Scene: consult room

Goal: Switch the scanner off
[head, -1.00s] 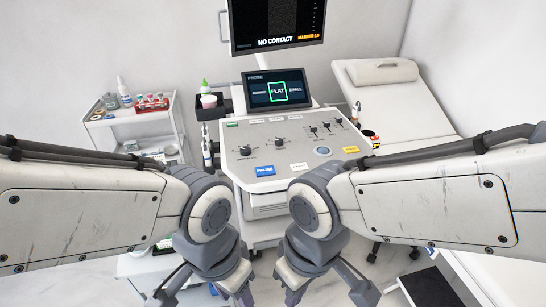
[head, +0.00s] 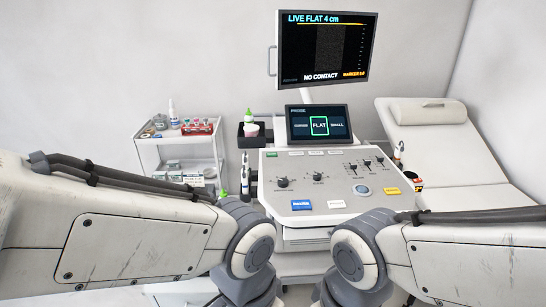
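The scanner (head: 288,225) stands ahead of me, a pale console with knobs, sliders and coloured keys. A small green key (head: 271,154) sits at its upper left, a blue key (head: 301,205) and a white key (head: 336,204) near its front edge, and a yellow key (head: 391,190) at the right. Its upper monitor (head: 325,48) is lit and reads "LIVE FLAT 4 cm" and "NO CONTACT". Its touch screen (head: 319,126) is lit with FLAT framed in green. Both my wrists show low in front of the console; the fingers of both grippers are below the picture.
A white trolley (head: 165,150) with bottles and a red rack stands at the left. A couch (head: 440,145) stands at the right. Probes (head: 245,170) hang at the console's left side. The space above the console panel is clear.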

